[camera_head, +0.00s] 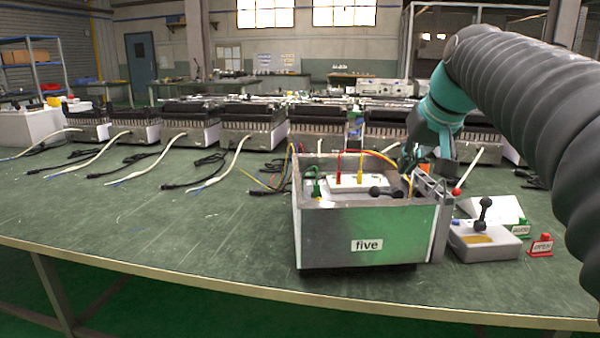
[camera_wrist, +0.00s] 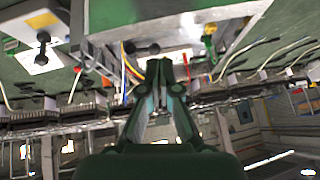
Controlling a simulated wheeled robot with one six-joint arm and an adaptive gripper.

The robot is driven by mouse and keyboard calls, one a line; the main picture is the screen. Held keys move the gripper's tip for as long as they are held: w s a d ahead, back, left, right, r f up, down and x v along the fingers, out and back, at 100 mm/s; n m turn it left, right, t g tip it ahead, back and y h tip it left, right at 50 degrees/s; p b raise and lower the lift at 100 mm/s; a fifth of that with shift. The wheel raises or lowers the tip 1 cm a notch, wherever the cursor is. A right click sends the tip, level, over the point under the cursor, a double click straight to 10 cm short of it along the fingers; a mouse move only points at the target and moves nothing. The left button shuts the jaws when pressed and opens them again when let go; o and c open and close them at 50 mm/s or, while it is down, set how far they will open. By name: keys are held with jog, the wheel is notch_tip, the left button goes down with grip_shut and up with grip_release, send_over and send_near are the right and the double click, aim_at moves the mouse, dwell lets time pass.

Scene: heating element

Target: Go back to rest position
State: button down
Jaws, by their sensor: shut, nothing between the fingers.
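My gripper (camera_wrist: 165,75) is shut and empty in the wrist view, its fingertips close together. In the head view my gripper (camera_head: 428,160) hangs at the back right corner of the metal box labelled "five" (camera_head: 330,232), partly hidden behind the box's lever side. I cannot tell whether it touches the box. The box holds a white block with red and yellow plugs (camera_head: 360,181), a green plug (camera_head: 316,186) and a dark knobbed handle (camera_head: 385,192). In the wrist view the picture is upside down and the box (camera_wrist: 150,14) lies beyond the fingertips.
Right of the box stand a grey switch box with a black lever (camera_head: 485,240) and a red "OPEN" tag (camera_head: 541,246). A row of heating units (camera_head: 250,128) with loose cables (camera_head: 215,170) lines the back of the green table (camera_head: 130,225). The table's left front is clear.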

jog(key=s+a+f, duration=0.2)
jog(key=s+f, duration=1)
jog(key=s+a+f+g+h, duration=0.1)
jog(key=s+a+f, duration=0.1)
jog(key=s+f, duration=1)
jog(key=shift+f+n, duration=0.3)
jog(key=shift+f, duration=0.3)
